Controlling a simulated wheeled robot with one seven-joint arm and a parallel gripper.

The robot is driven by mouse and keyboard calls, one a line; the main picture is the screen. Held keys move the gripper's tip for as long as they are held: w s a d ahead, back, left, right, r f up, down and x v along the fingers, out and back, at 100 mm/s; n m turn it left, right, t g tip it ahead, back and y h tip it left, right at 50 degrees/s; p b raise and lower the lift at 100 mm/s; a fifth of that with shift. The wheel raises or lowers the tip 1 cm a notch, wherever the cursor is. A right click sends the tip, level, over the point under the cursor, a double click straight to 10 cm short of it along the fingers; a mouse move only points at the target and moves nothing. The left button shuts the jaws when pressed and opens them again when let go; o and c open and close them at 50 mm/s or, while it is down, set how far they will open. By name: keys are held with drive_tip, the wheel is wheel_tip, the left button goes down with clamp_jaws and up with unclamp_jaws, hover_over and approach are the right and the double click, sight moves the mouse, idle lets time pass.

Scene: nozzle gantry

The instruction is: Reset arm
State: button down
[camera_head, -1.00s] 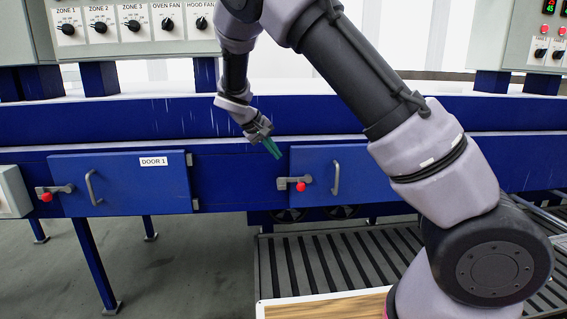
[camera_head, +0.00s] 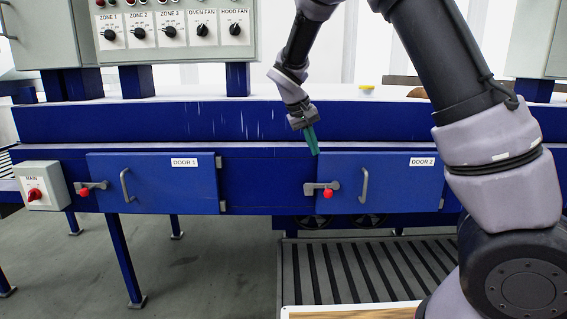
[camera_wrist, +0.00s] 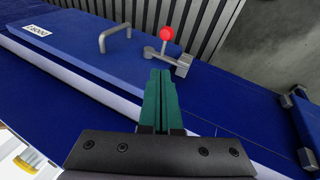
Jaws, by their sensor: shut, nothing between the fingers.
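My gripper (camera_head: 312,140) hangs from my arm in front of the blue machine, just above the latch of door 2. Its green fingers are shut with nothing between them. In the wrist view the green fingers (camera_wrist: 161,100) point toward the blue machine front, below the latch with the red knob (camera_wrist: 166,33). Door 2 (camera_head: 385,183) is closed, with a grey handle (camera_head: 364,186) and a red-knobbed latch (camera_head: 328,192) at its left side. My gripper looks apart from the latch and door.
Door 1 (camera_head: 150,185) is closed on the left, with its own red-knobbed latch (camera_head: 84,191). A MAIN switch box (camera_head: 43,186) is at far left. A knob panel (camera_head: 175,30) stands above. A slatted conveyor (camera_head: 370,268) and a wooden-topped board (camera_head: 350,313) lie below.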

drive_tip(key=s+d+r+m+y, duration=0.4)
drive_tip(key=s+d+r+y, duration=0.2)
drive_tip(key=s+d+r, duration=0.7)
drive_tip(key=s+d+r+m+t, duration=0.1)
drive_tip(key=s+t, duration=0.3)
drive_tip(key=s, duration=0.9)
drive_tip(key=shift+s+d+r+m, duration=0.25)
drive_tip(key=shift+d+r+m, duration=0.15)
drive_tip(key=shift+r, duration=0.2)
